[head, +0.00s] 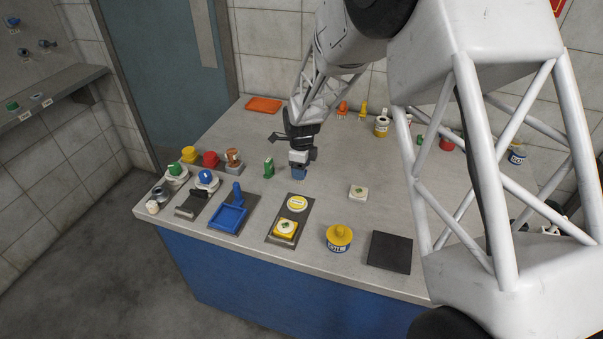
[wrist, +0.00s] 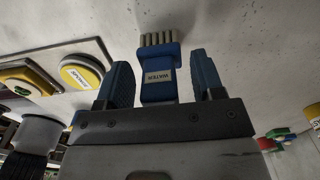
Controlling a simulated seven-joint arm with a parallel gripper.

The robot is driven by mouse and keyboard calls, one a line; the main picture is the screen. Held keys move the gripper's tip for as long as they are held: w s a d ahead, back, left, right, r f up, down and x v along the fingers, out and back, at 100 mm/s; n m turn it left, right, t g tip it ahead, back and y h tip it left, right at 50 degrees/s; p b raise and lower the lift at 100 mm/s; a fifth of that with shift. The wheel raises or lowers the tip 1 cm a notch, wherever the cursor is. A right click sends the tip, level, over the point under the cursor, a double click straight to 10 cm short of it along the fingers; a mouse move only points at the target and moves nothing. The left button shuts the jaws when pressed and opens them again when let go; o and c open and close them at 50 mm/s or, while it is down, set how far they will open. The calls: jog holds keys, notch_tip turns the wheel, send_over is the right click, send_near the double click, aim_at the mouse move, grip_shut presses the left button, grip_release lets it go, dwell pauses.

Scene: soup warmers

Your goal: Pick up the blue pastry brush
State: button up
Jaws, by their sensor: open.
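The blue pastry brush (wrist: 158,85) has a label reading "WATER" and a row of pale bristles at its far end in the wrist view. My gripper (wrist: 160,68) is open, with one dark blue finger on each side of the brush. Gaps show between the fingers and the brush. In the head view my gripper (head: 299,172) points down at the middle of the counter. A small blue patch shows at its tip there; I cannot tell brush from fingers.
A green brush-like item (head: 268,167) stands just left of my gripper on the counter (head: 330,165). A white block (head: 358,192) lies to the right. A yellow-lidded jar (head: 339,237), a dark plate (head: 390,252) and a blue tray (head: 229,217) are nearer the front edge.

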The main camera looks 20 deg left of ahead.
jog(key=shift+c, duration=0.3)
jog(key=c, duration=0.9)
jog(key=shift+c, duration=0.2)
jog(key=shift+r, duration=0.1)
jog(key=shift+r, duration=0.75)
notch_tip(320, 180, up, 2)
jog(key=shift+r, duration=0.1)
jog(key=s+d+r, duration=0.1)
jog(key=s+d, duration=0.7)
jog(key=s, duration=0.5)
jog(key=shift+s+d, duration=0.2)
jog(key=shift+s, duration=0.1)
